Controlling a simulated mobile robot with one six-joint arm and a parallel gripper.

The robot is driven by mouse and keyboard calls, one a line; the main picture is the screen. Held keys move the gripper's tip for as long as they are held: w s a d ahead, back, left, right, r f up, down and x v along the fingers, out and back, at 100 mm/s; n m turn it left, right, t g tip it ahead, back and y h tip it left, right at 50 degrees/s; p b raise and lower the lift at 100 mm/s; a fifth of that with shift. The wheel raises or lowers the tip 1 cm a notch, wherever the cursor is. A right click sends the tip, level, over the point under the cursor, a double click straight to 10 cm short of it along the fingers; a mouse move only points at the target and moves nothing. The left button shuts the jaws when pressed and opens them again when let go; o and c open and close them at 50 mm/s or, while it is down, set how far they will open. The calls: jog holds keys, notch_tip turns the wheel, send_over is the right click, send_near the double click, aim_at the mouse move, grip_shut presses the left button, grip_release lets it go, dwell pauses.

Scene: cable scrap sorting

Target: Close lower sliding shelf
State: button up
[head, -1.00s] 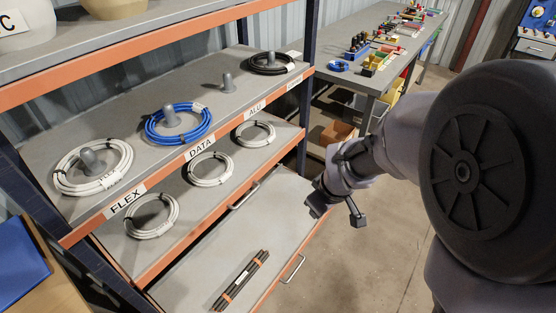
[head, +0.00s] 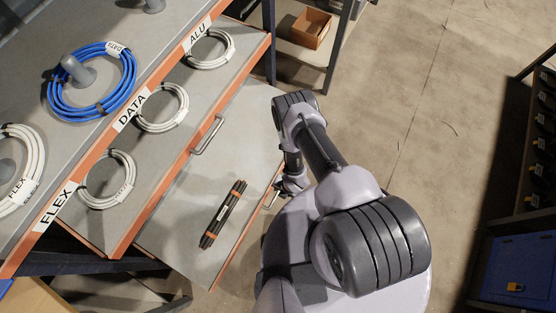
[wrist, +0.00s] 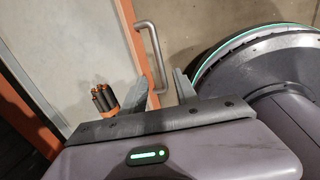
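The lower sliding shelf (head: 235,118) is a grey board with an orange front edge, pulled out beyond the shelf above it. A bundle of dark rods with orange bands (head: 223,214) lies on it. Its metal handle (head: 271,198) is on the front edge and also shows in the wrist view (wrist: 153,50). My gripper (head: 285,186) is at this front edge, beside the handle. In the wrist view my gripper (wrist: 162,88) has its fingers apart, with the near end of the handle between them. I cannot tell whether they touch it.
Above is another pulled-out shelf (head: 150,170) with white cable coils and its own handle (head: 208,135). Blue and white coils sit on the fixed shelf (head: 105,140) with labels. A cardboard box (head: 312,29) stands on a rack at the top. The floor (head: 420,130) to the right is clear.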

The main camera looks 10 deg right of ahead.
jog(key=f+b, duration=0.1)
jog(key=f, duration=0.2)
jog(key=w+a+f+b, duration=0.1)
jog(key=f+b, duration=0.1)
jog(key=f, duration=0.2)
jog(key=f+b, duration=0.2)
jog(key=f, duration=0.1)
jog(key=shift+w+a+f, duration=0.15)
jog(key=shift+w+a, duration=0.1)
jog(key=shift+a, duration=0.05)
grip_shut()
dwell(0.7)
